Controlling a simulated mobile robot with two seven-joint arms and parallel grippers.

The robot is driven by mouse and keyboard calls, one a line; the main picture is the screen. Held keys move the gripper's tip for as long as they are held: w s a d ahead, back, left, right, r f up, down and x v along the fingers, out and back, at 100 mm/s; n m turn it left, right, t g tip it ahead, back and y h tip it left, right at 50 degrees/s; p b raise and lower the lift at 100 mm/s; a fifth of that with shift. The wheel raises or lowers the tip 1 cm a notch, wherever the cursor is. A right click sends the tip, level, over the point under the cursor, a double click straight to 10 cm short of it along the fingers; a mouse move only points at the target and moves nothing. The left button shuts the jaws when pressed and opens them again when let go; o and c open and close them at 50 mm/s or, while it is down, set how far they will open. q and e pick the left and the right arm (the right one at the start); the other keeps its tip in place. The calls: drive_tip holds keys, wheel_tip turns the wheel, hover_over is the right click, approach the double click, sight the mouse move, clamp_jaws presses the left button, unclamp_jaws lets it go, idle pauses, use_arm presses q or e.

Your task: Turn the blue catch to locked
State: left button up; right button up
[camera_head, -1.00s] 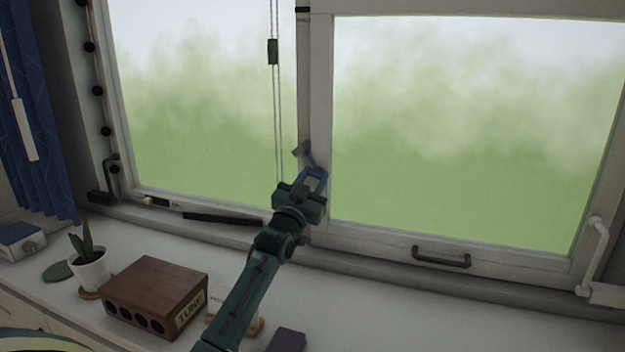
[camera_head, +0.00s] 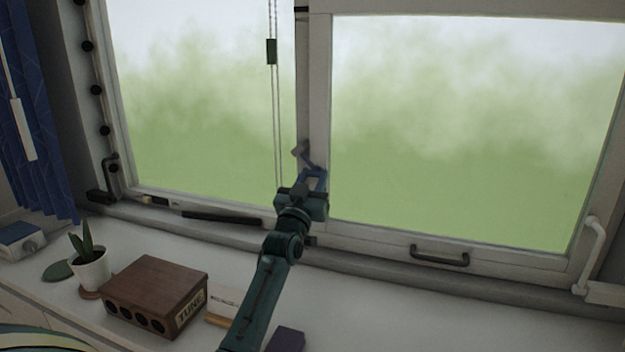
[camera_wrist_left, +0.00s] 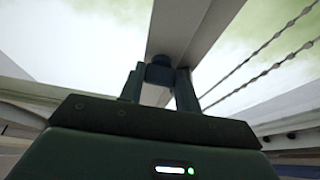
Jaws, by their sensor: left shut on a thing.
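The blue catch (camera_head: 304,154) sits on the window post between the two panes. Its upper end shows above my left gripper (camera_head: 314,178), tilted up to the left; the rest is covered by the gripper. In the left wrist view the catch (camera_wrist_left: 159,72) is a dark blue block between the two fingers of my left gripper (camera_wrist_left: 160,84). The fingers are shut on it. My right gripper is in neither view.
A black bar (camera_head: 222,217) lies along the left sill. A bead cord with a green toggle (camera_head: 271,51) hangs left of the post. A wooden box (camera_head: 155,290), a potted plant (camera_head: 88,262) and a purple block (camera_head: 286,341) stand below. A dark handle (camera_head: 440,256) is on the right frame.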

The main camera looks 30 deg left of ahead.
use_arm(q)
drive_tip(key=o, duration=1)
drive_tip(key=shift+s+d+f, duration=0.1)
drive_tip(key=shift+s+f, duration=0.25)
drive_tip(key=shift+s, duration=0.1)
drive_tip(key=b+v, duration=0.2)
drive_tip(key=v, duration=1)
drive_tip(key=shift+r, duration=0.15)
